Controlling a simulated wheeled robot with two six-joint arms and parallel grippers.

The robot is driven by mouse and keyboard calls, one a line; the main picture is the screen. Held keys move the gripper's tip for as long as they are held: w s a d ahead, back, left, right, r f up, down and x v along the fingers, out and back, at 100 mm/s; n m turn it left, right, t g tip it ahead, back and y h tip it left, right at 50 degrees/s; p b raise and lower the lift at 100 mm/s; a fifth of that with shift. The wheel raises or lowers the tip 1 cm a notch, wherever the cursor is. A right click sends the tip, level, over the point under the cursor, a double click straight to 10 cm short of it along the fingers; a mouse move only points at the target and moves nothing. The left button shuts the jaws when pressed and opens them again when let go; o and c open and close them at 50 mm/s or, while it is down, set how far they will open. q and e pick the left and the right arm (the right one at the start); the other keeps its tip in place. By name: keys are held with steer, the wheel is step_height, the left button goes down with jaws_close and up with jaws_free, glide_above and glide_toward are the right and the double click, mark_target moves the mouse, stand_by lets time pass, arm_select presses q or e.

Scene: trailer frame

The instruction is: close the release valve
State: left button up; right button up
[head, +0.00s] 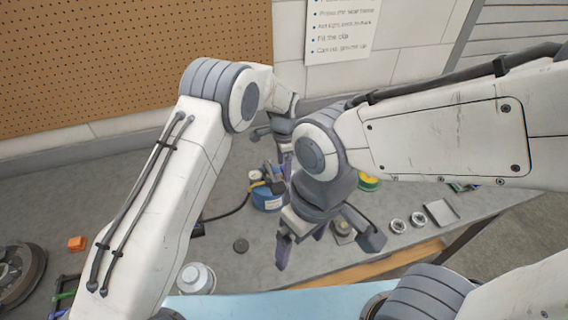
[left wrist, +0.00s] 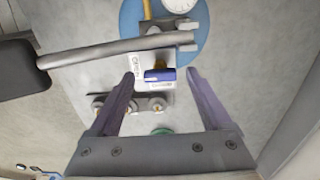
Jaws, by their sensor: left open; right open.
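In the left wrist view, a short blue handle (left wrist: 160,75), likely the release valve, lies crosswise on a brass-coloured fitting beside white lettered labels. My left gripper (left wrist: 160,76) is open, with a fingertip on each side of the handle in the picture; I cannot tell whether they touch it. In the head view my left gripper (head: 275,150) is behind the right arm, partly hidden. A blue round tank (head: 268,200) stands on the bench below it; the valve handle cannot be made out there. My right gripper (head: 325,243) is open and empty, lower and nearer.
A grey bar (left wrist: 110,50) with a dark block crosses the left wrist view near the handle. The left middle is mostly clear.

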arm_select(q)
jaws_close()
steer(key=shift+n, duration=0.4)
steer(key=n+b, duration=0.2)
steer(key=shift+f+n, duration=0.1)
steer(key=shift+n, duration=0.2)
steer(key=n+b, duration=0.1)
steer(key=n, duration=0.3)
steer(key=shift+n+b, duration=0.3)
steer(key=n+b, duration=0.1)
steer(key=n, duration=0.4)
steer(key=shift+n+b, duration=0.3)
steer(key=shift+n, duration=2.1)
steer(key=shift+w+r, duration=0.1)
steer(key=shift+r, duration=0.1)
